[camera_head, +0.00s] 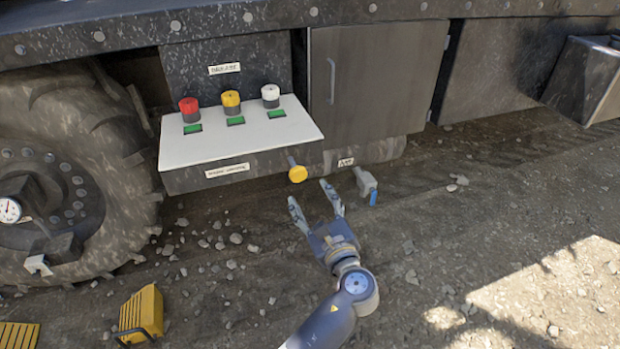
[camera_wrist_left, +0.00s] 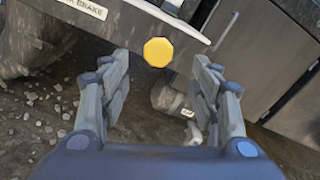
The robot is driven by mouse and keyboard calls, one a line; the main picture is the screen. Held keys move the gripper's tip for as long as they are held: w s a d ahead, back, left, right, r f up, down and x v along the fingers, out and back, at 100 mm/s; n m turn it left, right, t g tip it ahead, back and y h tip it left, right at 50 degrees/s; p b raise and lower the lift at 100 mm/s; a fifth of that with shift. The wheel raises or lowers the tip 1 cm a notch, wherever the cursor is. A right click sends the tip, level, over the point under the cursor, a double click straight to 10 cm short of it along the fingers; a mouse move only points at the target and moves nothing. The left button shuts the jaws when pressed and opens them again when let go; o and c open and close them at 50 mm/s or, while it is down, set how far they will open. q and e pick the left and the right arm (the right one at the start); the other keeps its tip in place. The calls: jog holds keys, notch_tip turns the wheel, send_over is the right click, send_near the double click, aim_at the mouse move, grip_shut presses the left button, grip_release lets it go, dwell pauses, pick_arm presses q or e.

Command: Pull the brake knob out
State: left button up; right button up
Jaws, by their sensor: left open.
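The brake knob (camera_head: 297,173) is a yellow disc on a short grey stem, sticking out from the front panel under the white shelf. It also shows in the left wrist view (camera_wrist_left: 157,52), near the top middle, beyond the fingertips and roughly between them. A label ending in "BRAKE" (camera_wrist_left: 83,7) is on the panel to its left. My left gripper (camera_head: 316,199) is open and empty, just in front of and below the knob, apart from it. Its two fingers also show in the left wrist view (camera_wrist_left: 160,70). My right gripper is not in view.
The white shelf (camera_head: 240,145) carries red, yellow and white knobs above green indicators. A grey valve with a blue handle (camera_head: 367,185) is right of the knob. A big wheel (camera_head: 85,140) stands left. A yellow wheel chock (camera_head: 142,312) lies on the stony ground.

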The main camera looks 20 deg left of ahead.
aim_at(299, 176)
pick_arm(q)
jog(key=b+x, duration=0.1)
jog(key=x, duration=0.7)
jog(key=shift+w+a, duration=0.25)
jog(key=shift+a, duration=0.1)
jog(key=shift+w+a, duration=0.4)
jog(key=shift+w, duration=0.2)
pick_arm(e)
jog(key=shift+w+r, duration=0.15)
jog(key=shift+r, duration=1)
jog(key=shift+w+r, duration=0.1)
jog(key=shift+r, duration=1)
pick_arm(q)
jog(key=shift+c, duration=0.6)
